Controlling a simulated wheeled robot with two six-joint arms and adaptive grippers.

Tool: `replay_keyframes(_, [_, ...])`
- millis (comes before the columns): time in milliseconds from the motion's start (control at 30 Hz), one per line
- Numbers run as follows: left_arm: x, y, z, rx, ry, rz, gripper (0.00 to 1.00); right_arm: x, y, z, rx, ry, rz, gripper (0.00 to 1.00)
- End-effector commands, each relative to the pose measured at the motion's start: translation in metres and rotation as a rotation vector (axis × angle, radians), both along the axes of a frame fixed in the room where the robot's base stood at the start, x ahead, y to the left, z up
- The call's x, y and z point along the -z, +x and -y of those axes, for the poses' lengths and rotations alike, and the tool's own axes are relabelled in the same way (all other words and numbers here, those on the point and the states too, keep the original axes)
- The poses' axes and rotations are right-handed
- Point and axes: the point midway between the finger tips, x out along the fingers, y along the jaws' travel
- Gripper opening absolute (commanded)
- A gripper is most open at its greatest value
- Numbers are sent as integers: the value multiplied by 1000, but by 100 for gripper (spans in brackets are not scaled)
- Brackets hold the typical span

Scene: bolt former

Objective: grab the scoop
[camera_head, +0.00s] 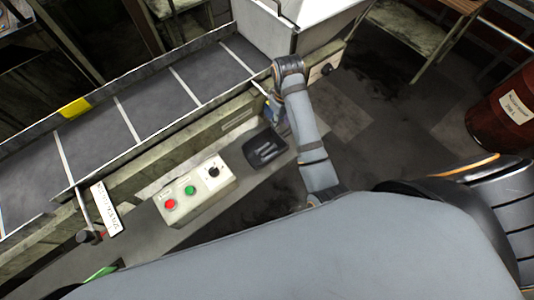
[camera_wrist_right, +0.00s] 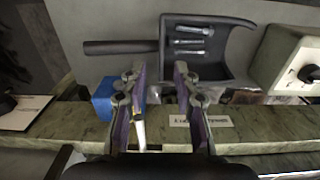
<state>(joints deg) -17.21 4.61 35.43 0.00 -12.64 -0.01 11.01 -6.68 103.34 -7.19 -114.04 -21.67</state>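In the head view the scoop (camera_head: 265,153) lies on the grey ledge beside the control box. My right gripper (camera_wrist_right: 160,85) is open, its two fingers apart with nothing gripped between them. In the wrist view its fingertips point towards the scoop, just below the handle and pan. In the head view the right gripper (camera_head: 276,112) is partly hidden by its arm, close to the scoop. My left gripper is not in view.
A control box (camera_head: 195,190) with red and green buttons stands beside the scoop. A blue box (camera_wrist_right: 103,103) sits by the left finger in the wrist view. A conveyor (camera_head: 140,100) runs behind the ledge. A red barrel (camera_head: 502,118) stands at the far right.

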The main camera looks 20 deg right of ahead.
Motion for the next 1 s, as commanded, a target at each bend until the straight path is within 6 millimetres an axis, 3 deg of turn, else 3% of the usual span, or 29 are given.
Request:
replay_keyframes(100, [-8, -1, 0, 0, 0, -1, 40, 16, -2, 0, 0, 0, -8, 30])
replay_keyframes(267, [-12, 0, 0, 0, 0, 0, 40, 21, -1, 0, 0, 0, -5, 30])
replay_keyframes(400, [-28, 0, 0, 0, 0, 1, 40, 43, 2, -1, -1, -1, -10, 30])
replay_keyframes(533, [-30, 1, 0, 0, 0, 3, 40, 64, 3, -1, 0, -1, -7, 30])
replay_keyframes(800, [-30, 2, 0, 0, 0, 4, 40, 71, 3, -1, 1, 0, -4, 30])
replay_keyframes(1000, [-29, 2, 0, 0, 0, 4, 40, 71, 4, -1, 1, 0, -4, 4])
